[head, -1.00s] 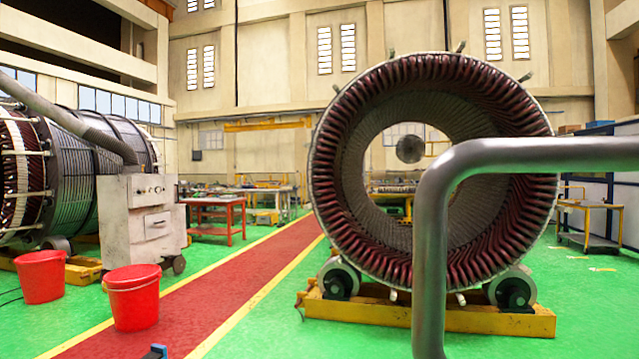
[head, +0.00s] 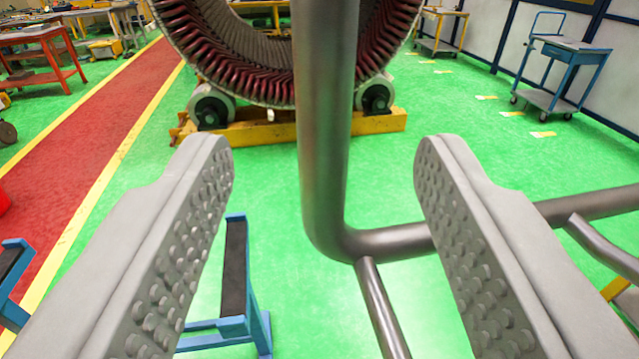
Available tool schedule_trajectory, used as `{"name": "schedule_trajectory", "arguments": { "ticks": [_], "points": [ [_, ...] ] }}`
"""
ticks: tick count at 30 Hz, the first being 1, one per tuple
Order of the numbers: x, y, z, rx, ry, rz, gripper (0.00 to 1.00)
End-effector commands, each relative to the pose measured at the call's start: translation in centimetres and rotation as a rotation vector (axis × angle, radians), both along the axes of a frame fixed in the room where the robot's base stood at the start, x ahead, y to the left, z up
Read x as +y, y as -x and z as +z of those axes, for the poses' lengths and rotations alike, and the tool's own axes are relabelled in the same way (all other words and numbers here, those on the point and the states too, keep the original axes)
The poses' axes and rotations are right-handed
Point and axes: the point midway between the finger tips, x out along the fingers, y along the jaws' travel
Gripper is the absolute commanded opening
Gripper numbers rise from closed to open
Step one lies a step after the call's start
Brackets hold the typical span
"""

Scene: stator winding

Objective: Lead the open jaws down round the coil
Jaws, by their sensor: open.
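My gripper (head: 322,150) is open, its two grey studded jaws wide apart at the left and right of the head view. No loose coil shows between the jaws. The large stator ring (head: 215,50), with dark red windings round its bore, stands beyond the jaws at the top, its upper part cut off. A thick grey metal tube (head: 322,205) runs down the middle of the view, between the jaws in the picture, and bends right behind the right jaw. It hides part of the ring.
A blue stand with a black top pad (head: 236,265) is at the lower middle, partly behind the left jaw. The yellow roller base (head: 262,132) carries the ring. A blue trolley (head: 565,65) is at upper right.

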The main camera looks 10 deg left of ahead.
Motion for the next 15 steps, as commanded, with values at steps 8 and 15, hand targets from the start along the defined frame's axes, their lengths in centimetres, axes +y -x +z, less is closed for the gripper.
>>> {"name": "schedule_trajectory", "arguments": {
  "ticks": [8, 15],
  "points": [
    [0.5, -4.5, -0.1, 0.001, 0.000, -0.001, 0.51],
    [0.9, -7.7, -0.1, 0.001, 0.000, -0.001, 0.51]
  ]
}}
